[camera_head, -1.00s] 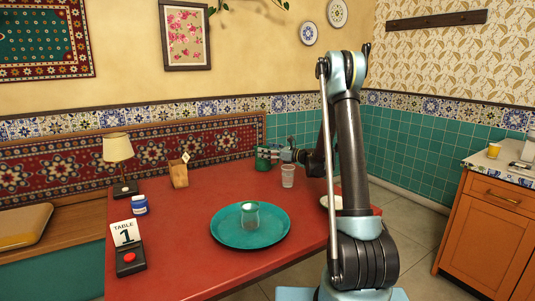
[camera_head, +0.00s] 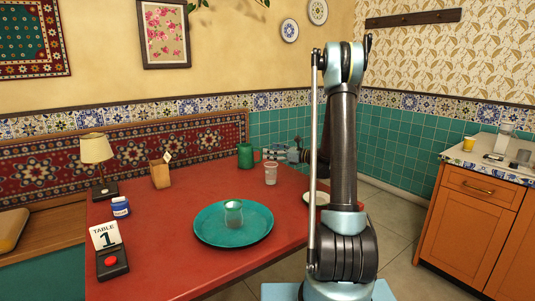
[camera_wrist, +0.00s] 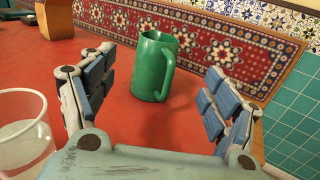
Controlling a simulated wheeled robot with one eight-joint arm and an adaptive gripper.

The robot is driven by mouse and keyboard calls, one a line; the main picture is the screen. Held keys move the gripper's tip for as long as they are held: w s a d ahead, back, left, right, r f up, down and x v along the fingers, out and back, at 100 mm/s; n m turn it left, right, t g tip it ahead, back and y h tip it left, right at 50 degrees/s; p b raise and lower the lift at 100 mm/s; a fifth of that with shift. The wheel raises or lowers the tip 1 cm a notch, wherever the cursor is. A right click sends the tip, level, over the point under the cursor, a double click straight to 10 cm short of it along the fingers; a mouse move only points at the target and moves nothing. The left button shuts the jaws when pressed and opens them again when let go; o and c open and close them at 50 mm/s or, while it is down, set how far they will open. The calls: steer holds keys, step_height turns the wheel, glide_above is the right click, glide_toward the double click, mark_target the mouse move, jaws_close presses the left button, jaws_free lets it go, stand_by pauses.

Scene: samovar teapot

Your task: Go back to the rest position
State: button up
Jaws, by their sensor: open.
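My gripper (camera_head: 274,152) is open and empty above the far right part of the red table (camera_head: 168,260). In the wrist view my gripper (camera_wrist: 159,62) has its blue-padded fingers spread wide. A green jug (camera_head: 245,156) stands upright on the table just past the fingertips. The wrist view shows the jug (camera_wrist: 150,66) ahead of the gap between the fingers, apart from both, with its handle on the right side. My arm rises at the right of the table and hides part of its right end.
A clear glass (camera_head: 271,174) stands close to my gripper; the wrist view shows the glass (camera_wrist: 22,135) at left. A teal tray (camera_head: 215,240) holds another glass (camera_head: 233,213). A wooden holder (camera_head: 160,174), lamp (camera_head: 96,152) and table sign (camera_head: 105,236) stand left. A counter (camera_head: 490,170) is right.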

mark_target(252, 148)
stand_by(0.3)
steer(key=x, duration=1.1)
steer(key=shift+w+a, duration=0.1)
steer(key=shift+a, duration=0.2)
steer(key=shift+w+a+r, duration=0.15)
steer(key=shift+a, duration=0.1)
steer(key=shift+r, duration=1.05)
steer(key=shift+d+f, duration=0.1)
